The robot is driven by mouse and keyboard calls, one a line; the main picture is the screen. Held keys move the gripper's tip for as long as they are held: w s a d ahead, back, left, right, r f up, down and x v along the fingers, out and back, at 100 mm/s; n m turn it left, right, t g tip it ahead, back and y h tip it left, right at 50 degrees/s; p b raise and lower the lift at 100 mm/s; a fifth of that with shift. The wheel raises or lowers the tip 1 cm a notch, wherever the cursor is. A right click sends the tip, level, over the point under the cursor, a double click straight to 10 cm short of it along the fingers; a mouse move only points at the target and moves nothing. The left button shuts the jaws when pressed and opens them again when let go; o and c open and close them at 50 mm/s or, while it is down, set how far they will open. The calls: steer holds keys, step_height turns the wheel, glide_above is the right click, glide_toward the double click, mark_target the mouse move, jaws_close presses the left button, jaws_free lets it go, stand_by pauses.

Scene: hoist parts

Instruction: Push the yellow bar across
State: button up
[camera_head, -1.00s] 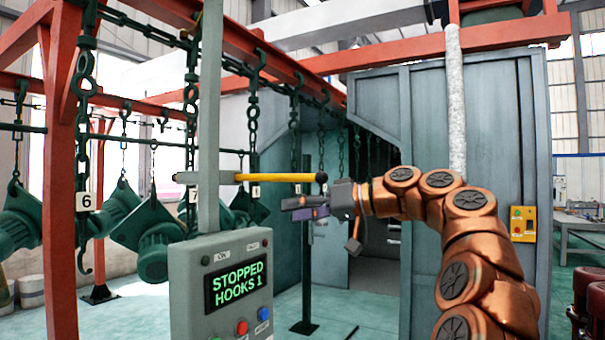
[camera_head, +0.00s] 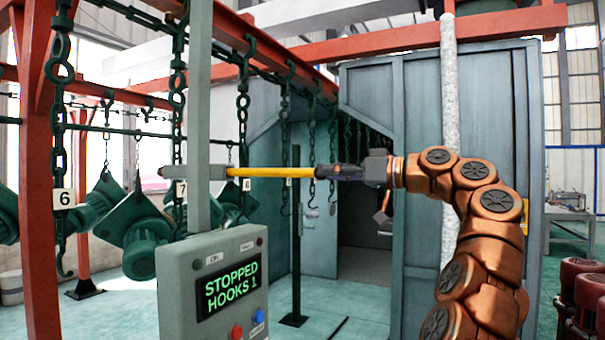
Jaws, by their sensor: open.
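The yellow bar (camera_head: 270,172) sticks out level to the right from a grey block (camera_head: 198,172) on the upright post of the control box. My gripper (camera_head: 330,171) is at the bar's right end, at the same height in the picture. Its dark fingers are open and overlap the bar's end, hiding the dark tip. I cannot tell whether they touch the bar or are in front of it. The control box (camera_head: 212,285) below has a screen reading "STOPPED HOOKS 1".
Chains with hooks and number tags, such as tag 6 (camera_head: 63,198), hang at left from a red overhead beam (camera_head: 275,50). Green motors (camera_head: 145,240) hang behind. A grey booth (camera_head: 375,110) stands behind my arm. Dark red cylinders (camera_head: 580,290) stand at lower right.

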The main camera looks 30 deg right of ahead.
mark_target(304, 173)
steer(key=x, duration=0.7)
steer(key=shift+p, duration=0.3)
steer(key=shift+c, duration=0.3)
jaws_close()
